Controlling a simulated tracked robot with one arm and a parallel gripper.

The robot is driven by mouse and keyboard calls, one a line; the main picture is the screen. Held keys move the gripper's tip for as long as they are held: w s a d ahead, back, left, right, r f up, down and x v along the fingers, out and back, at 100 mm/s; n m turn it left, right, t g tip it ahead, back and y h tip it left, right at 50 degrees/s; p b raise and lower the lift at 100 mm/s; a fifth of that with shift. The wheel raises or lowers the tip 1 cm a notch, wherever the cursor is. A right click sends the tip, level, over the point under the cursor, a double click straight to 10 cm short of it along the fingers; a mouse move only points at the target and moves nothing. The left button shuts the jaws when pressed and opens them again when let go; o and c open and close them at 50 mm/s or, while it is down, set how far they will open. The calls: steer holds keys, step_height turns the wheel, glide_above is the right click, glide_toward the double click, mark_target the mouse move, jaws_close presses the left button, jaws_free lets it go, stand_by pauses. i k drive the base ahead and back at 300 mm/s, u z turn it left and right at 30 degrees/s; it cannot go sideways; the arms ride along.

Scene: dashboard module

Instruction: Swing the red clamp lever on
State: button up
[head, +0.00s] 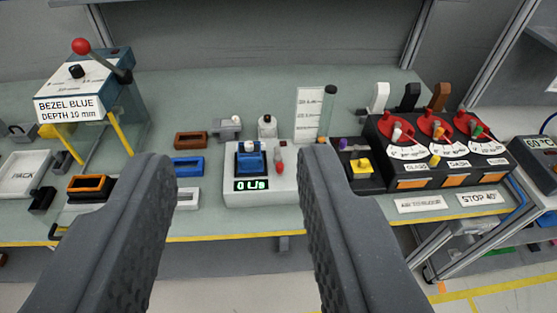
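A white test fixture (258,205) stands at the middle of the bench, with a blue part seated in a blue nest (250,160) and a green-lit display (252,185) on its front. A small red lever (280,167) stands at the right of the nest on this fixture; it looks like the clamp lever, and I cannot tell how far it is swung. My gripper (232,156) is open and empty. Its two dark fingers frame the fixture from the near side, and the red lever shows between them, apart from both.
A press (88,85) with a red-knobbed lever stands at the left. A dark panel with red dials (437,128) stands at the right. Blue, brown and white bezels (188,167) lie left of the fixture. A clear tube (327,112) and white card (309,110) stand behind it.

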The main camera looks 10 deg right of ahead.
mark_target(277, 158)
steer(key=k, duration=0.55)
steer(key=z, duration=0.3)
steer(key=i, duration=1.4)
steer(key=u, duration=0.3)
